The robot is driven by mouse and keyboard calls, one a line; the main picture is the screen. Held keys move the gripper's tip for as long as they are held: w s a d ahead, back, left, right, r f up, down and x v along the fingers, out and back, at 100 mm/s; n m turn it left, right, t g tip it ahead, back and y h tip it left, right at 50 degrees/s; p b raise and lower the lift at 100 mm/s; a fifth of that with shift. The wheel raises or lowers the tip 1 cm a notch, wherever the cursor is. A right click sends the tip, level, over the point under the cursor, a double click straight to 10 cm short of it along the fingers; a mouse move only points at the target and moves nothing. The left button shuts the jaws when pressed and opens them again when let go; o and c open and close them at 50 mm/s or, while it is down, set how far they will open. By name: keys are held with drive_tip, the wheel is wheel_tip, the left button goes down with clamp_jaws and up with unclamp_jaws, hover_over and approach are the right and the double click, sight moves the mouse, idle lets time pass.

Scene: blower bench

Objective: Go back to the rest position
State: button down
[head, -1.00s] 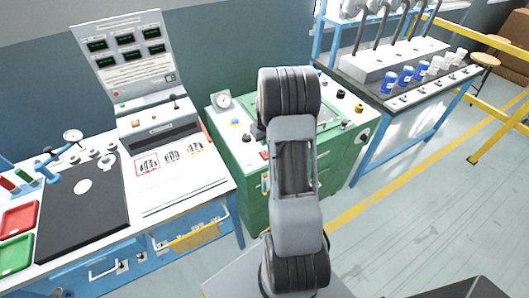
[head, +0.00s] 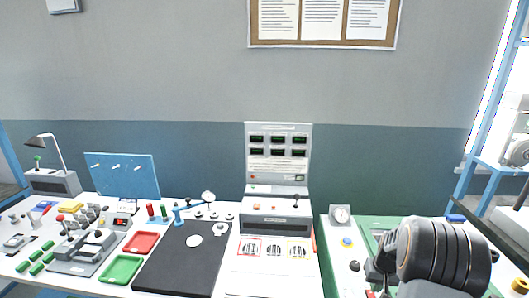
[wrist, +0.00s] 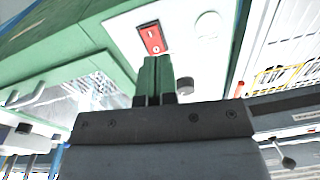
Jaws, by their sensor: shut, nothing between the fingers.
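My gripper (wrist: 154,78) shows in the wrist view. Its two green fingers lie side by side, shut, with nothing visible between them. In that view the fingertips appear just below a red rocker switch (wrist: 153,38) on a pale panel; I cannot tell how far apart they are. In the head view my arm fills the lower right corner, in front of the green cabinet (head: 372,228), and the fingers cannot be made out there.
A black knob (wrist: 185,87) shows close beside the fingers. In the head view a white bench holds a black mat (head: 180,262), a red tray (head: 141,243), a green tray (head: 121,268) and a grey display console (head: 278,160). A gauge (head: 340,215) stands on the cabinet.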

drive_tip(key=s+a+r+n+t, duration=0.1)
drive_tip(key=s+a+r+t, duration=0.1)
drive_tip(key=s+a+r, duration=0.5)
drive_tip(key=s+a+r+n+t, duration=0.1)
drive_tip(key=s+a+r+n, duration=0.1)
drive_tip(key=s+a+r, duration=0.6)
drive_tip(key=a+r, duration=0.5)
drive_tip(key=a, duration=0.2)
drive_tip(key=shift+r+t, duration=0.25)
drive_tip(key=shift+t, duration=0.15)
drive_tip(key=shift+s, duration=0.1)
